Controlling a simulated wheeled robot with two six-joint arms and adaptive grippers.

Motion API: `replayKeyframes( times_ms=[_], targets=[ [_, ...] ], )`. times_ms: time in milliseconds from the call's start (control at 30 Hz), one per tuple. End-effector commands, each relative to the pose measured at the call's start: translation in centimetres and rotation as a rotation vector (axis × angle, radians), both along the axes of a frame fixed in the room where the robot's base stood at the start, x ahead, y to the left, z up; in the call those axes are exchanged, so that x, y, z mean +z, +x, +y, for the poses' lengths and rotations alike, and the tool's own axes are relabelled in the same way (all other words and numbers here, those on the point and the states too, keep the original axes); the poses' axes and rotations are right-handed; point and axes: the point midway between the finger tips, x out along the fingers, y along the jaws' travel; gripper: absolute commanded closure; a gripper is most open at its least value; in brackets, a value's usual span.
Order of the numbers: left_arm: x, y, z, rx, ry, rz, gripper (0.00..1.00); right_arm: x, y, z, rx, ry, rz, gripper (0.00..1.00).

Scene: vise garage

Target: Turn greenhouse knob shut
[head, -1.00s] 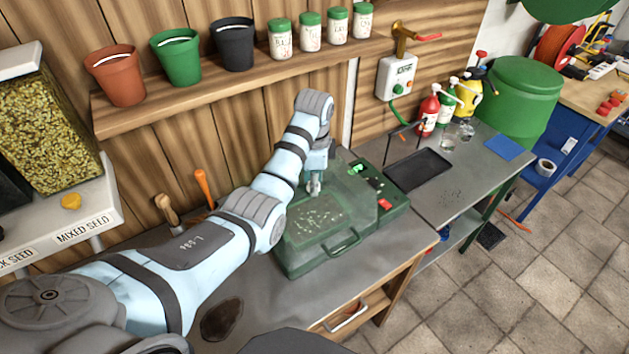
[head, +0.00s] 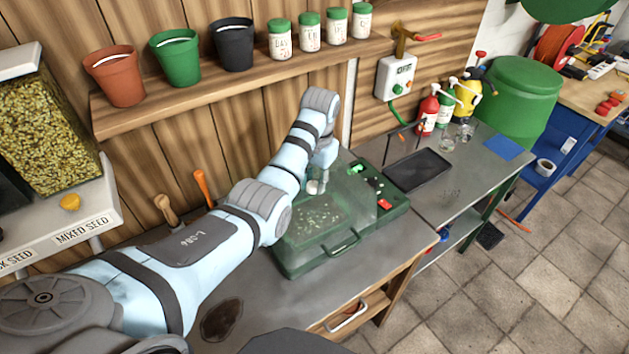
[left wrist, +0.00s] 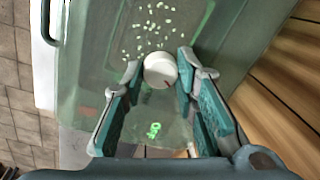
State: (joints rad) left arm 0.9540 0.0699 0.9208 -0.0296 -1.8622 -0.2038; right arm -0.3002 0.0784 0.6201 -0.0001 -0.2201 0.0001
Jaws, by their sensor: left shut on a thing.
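The greenhouse (head: 300,255) is a low green box with a clear lid, a front handle and small pale seedlings inside. Its right side carries a dark panel with a green light and a red light (head: 384,204). A round white knob (left wrist: 160,70) with a small red mark sits on the lid; it shows as a small pale spot in the head view (head: 312,187). My left gripper (left wrist: 159,72) is shut on the knob, one finger on each side. In the head view the gripper (head: 318,180) is partly hidden by my wrist. My right gripper is out of view.
The shelf (head: 250,88) with pots and jars runs along the wall behind my left arm. Two handled tools (head: 203,187) stand at the wall left of the greenhouse. A black tray (head: 418,170) lies to its right. The bench front has some bare room.

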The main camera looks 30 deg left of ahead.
Motion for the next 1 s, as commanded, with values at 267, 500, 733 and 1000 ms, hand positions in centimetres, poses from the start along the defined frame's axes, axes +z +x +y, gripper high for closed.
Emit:
replayKeyframes(
  times_ms=[267,500,733,1000],
  targets=[
    [0.07,0.07,0.01,0.256,0.0,-0.001,1.0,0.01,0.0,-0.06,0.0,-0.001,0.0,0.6],
    [0.04,0.11,0.0,0.44,0.001,-0.001,1.0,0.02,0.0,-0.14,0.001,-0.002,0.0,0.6],
    [0.05,0.14,0.01,0.551,0.001,-0.002,1.0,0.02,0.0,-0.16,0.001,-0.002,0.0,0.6],
    [0.05,0.15,0.0,0.601,0.001,-0.001,1.0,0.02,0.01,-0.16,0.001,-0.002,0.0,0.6]
  ],
)
